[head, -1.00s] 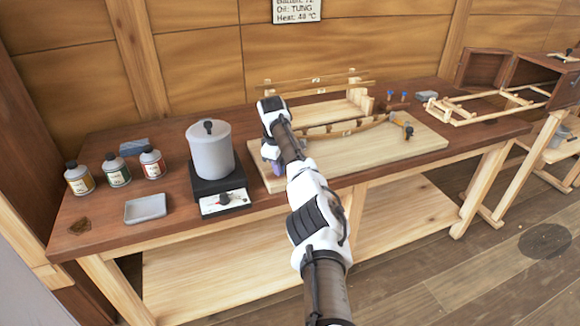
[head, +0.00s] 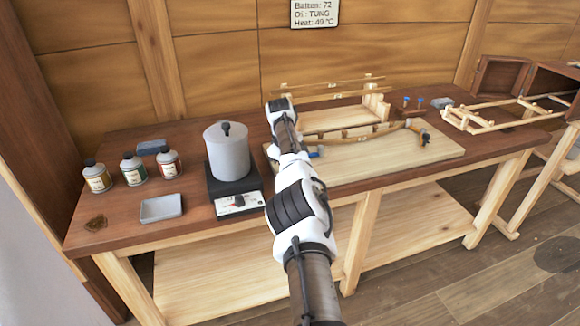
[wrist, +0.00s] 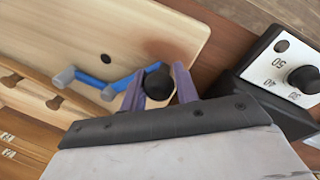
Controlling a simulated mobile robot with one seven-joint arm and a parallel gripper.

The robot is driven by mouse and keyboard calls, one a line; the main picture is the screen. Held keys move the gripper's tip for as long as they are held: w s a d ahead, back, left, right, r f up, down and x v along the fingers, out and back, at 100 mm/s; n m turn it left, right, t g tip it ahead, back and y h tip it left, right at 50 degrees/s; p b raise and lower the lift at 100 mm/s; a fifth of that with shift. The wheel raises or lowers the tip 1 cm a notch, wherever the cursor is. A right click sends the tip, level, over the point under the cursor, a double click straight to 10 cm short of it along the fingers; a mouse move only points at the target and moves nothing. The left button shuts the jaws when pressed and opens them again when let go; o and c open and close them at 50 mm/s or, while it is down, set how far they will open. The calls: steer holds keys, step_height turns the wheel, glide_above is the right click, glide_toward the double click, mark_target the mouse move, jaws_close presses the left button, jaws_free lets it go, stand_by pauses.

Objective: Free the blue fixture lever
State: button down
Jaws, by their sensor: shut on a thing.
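The blue fixture lever (wrist: 122,84) shows in the wrist view on the pale board, with a black ball knob (wrist: 158,82) by its end. My gripper (wrist: 160,84) has its two purple fingers on either side of this knob and is shut on it. A small blue part of the lever also shows in the head view (head: 315,154), just right of my arm at the board's left end. My arm hides the fingers and knob there. A curved wooden batten (head: 352,138) lies along the board, with a dark clamp at its right end.
A grey pot (head: 227,152) stands on a black heater with a dial (head: 238,202), close left of my arm. Several bottles (head: 133,170) and a grey tray (head: 161,207) are further left. A wooden rack (head: 335,112) stands behind the board (head: 400,166). The board's front right is clear.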

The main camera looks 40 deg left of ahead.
steer(key=shift+a, duration=0.1)
steer(key=c, duration=1.1)
jaws_free()
steer(key=shift+s, duration=0.1)
steer(key=shift+r, duration=0.15)
step_height(320, 180, up, 13)
steer(key=s+b, duration=0.2)
steer(key=shift+s+r+b, duration=0.2)
steer(key=shift+s+b, duration=0.1)
steer(key=shift+a, duration=0.1)
